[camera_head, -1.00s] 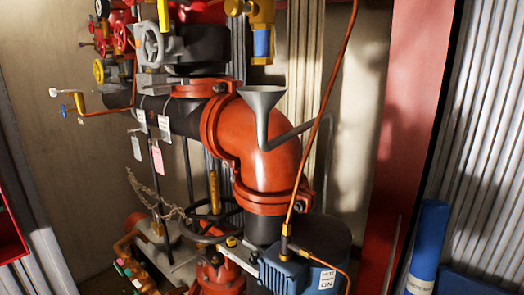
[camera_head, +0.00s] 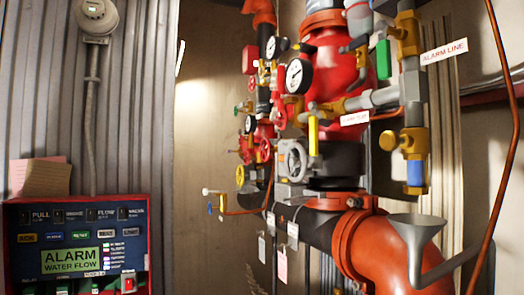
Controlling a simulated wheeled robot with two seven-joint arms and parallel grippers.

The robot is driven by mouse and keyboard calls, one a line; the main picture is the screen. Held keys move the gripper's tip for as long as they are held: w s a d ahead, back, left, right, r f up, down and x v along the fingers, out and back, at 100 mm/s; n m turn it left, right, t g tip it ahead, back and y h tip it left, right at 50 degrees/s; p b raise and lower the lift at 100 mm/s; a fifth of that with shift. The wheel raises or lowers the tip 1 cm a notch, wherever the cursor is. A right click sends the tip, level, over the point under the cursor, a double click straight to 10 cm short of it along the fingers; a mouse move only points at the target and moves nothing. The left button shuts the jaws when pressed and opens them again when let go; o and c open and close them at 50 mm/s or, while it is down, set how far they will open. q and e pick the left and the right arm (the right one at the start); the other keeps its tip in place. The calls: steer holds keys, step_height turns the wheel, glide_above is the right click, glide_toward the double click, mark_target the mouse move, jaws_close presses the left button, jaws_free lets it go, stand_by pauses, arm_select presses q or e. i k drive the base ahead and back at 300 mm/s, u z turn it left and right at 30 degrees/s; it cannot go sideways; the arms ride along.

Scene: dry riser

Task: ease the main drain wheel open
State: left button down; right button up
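No tag that I can read marks the main drain wheel. A grey handwheel (camera_head: 292,160) sits on the pale valve body at the foot of the red riser valve (camera_head: 335,70). To its left are several small red wheels, one red wheel (camera_head: 279,115) under the gauges and another (camera_head: 265,150) lower down. A yellow wheel (camera_head: 240,176) is at the far left of this cluster. How far any wheel is turned cannot be told. Neither of my grippers is in view.
An alarm panel (camera_head: 80,212) reading "ALARM WATER FLOW" stands at lower left. A grey funnel (camera_head: 415,228) and an orange elbow pipe (camera_head: 390,260) are at lower right. An "ALARM LINE" tag (camera_head: 444,51) hangs at upper right. Bare wall (camera_head: 205,120) lies left of the valves.

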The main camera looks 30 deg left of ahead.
mark_target(264, 149)
steer(key=k, duration=0.5)
steer(key=u, duration=1.8)
steer(key=i, duration=1.1)
steer(key=z, duration=2.25)
